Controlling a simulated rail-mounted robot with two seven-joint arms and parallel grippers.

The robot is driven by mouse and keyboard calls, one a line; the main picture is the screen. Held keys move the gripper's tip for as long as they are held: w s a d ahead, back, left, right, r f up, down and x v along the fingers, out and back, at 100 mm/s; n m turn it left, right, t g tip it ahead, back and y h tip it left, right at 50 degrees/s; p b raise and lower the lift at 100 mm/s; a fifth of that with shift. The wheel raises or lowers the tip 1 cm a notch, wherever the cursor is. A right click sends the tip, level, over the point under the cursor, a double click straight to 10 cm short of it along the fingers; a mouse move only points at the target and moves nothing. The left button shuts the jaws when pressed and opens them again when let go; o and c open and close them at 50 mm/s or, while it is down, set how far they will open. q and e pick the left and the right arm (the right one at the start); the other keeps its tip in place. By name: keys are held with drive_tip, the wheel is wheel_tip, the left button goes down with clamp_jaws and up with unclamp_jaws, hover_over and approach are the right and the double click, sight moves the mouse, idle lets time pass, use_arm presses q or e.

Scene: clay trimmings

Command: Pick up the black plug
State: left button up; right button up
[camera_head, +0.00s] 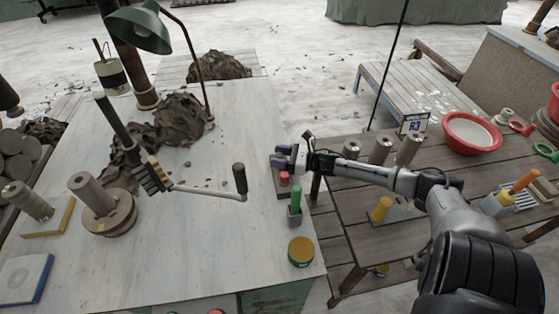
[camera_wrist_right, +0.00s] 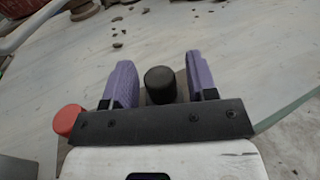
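The black plug (camera_wrist_right: 160,85) is a short dark cylinder with a rounded top. In the right wrist view it stands between the two purple fingers of my right gripper (camera_wrist_right: 160,84), with a narrow gap visible on each side. In the head view my right gripper (camera_head: 281,155) is over the right edge of the pale table, and the plug cannot be made out there. The gripper is open around the plug. My left gripper is not in view.
A red plug (camera_head: 284,178) is close beside the gripper; it also shows in the wrist view (camera_wrist_right: 68,120). A crank with a black handle (camera_head: 240,180) lies left.

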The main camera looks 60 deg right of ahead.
drive_tip(key=c, duration=0.9)
